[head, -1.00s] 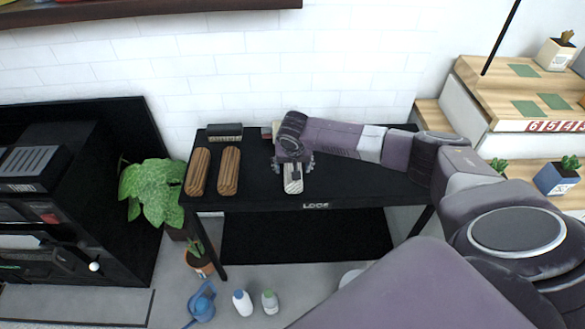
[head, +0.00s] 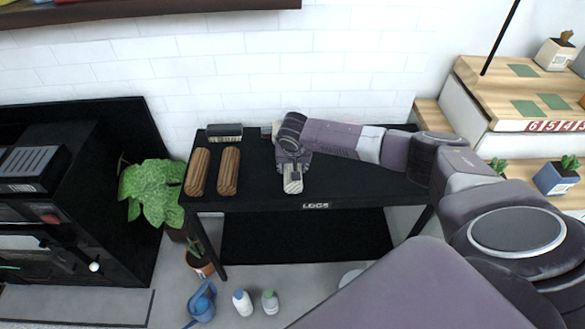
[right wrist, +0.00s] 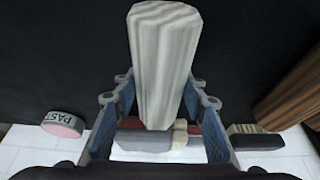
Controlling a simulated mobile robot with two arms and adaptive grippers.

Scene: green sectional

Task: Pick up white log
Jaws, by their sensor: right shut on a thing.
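The white log (head: 292,183) is pale with grey grain and stands out against the black table (head: 375,186) in the head view. My right gripper (head: 292,160) is over its far part and shut on it. In the right wrist view the log (right wrist: 163,50) runs between the two blue-grey fingers of my right gripper (right wrist: 165,108). The gripper hides part of the log in the head view. I cannot tell whether the log touches the table. My left gripper is not in view.
Two brown logs (head: 198,172) (head: 229,171) lie left of the white log. A dark brush-like block (head: 225,131) is at the table's back edge. A round item marked "PAST" (right wrist: 62,123) shows in the right wrist view. A leafy plant (head: 153,190) stands left of the table.

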